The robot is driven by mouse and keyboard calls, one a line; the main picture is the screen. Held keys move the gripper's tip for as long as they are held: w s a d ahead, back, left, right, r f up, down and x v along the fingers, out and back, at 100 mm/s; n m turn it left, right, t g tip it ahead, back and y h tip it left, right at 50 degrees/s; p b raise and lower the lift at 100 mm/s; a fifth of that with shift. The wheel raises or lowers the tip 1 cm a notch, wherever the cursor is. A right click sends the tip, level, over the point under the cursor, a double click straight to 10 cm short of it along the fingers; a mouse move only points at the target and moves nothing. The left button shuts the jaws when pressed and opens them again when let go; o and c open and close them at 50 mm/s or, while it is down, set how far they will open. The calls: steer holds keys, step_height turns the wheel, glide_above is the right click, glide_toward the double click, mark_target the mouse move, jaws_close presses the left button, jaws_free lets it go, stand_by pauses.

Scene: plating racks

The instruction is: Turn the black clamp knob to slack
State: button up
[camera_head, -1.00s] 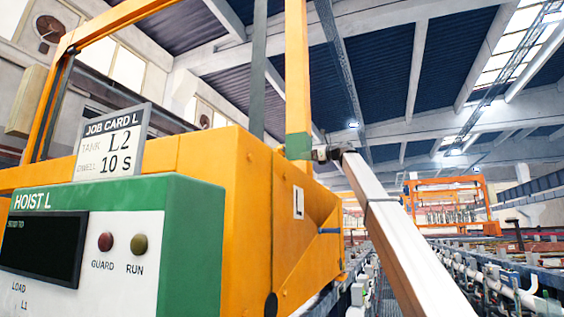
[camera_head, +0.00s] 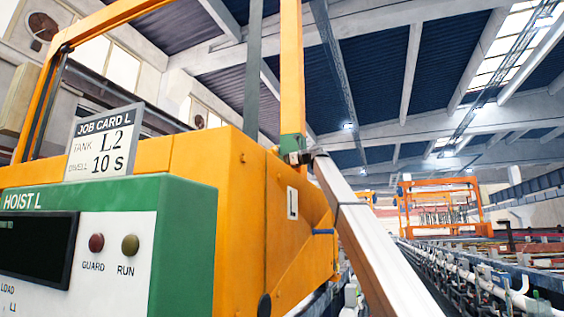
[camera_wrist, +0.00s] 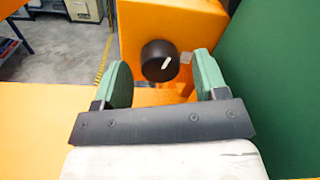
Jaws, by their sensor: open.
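The black clamp knob (camera_wrist: 159,61) is round, with a white pointer mark tilted up to the right. It is on an orange panel (camera_wrist: 140,22) in the wrist view. My gripper (camera_wrist: 163,72) has two green fingers, spread wide with nothing held. The knob appears between the fingers, a little left of centre, with gaps showing on both sides. How far the fingertips are from the knob in depth I cannot tell.
A small pale tag (camera_wrist: 186,58) is just right of the knob, near the right finger. A green wall (camera_wrist: 275,70) fills the right of the wrist view. The head view shows the hoist panel (camera_head: 110,205) and job card L (camera_head: 105,145).

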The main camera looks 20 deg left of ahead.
steer(key=c, duration=0.9)
steer(key=shift+c, duration=0.2)
steer(key=shift+n, duration=1.5)
steer(key=o, duration=0.9)
steer(key=shift+o, duration=0.2)
